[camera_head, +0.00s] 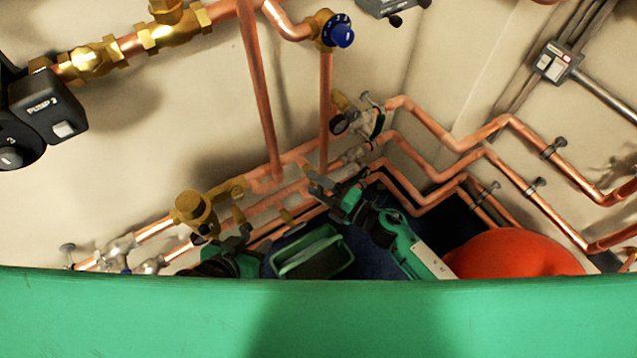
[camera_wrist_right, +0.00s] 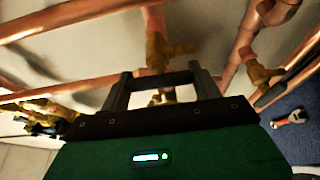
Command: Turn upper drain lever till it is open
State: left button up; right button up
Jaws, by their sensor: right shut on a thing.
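The copper manifold pipes (camera_head: 275,190) run along the wall, with several small brass fittings on them. My right gripper (camera_head: 312,178) reaches up from the lower right to a small brass fitting on the pipes. In the right wrist view its two dark fingers (camera_wrist_right: 160,88) close around a small brass piece (camera_wrist_right: 158,98), which looks like the drain lever; most of it is hidden by the gripper. A brass drain fitting (camera_wrist_right: 157,50) shows just beyond the fingers. My left gripper (camera_head: 240,228) is low at the left pipes, beside a brass valve (camera_head: 193,208); its fingers are unclear.
A blue knob valve (camera_head: 337,34) and the PUMP 2 box (camera_head: 48,103) are higher up. A green open tray (camera_head: 312,255) and a red rounded object (camera_head: 515,253) lie below. A wrench (camera_wrist_right: 291,117) lies on a blue surface. Pipes crowd both grippers.

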pick_arm(q)
jog(key=shift+a, duration=0.2)
pick_arm(e)
jog(key=shift+f, duration=0.1)
jog(key=o, duration=1)
pick_arm(q)
jog(key=shift+s+a, duration=0.1)
pick_arm(e)
jog(key=v, duration=1.3)
jog(key=shift+s+d, duration=0.25)
jog(key=shift+d, duration=0.1)
jog(key=shift+s, duration=0.1)
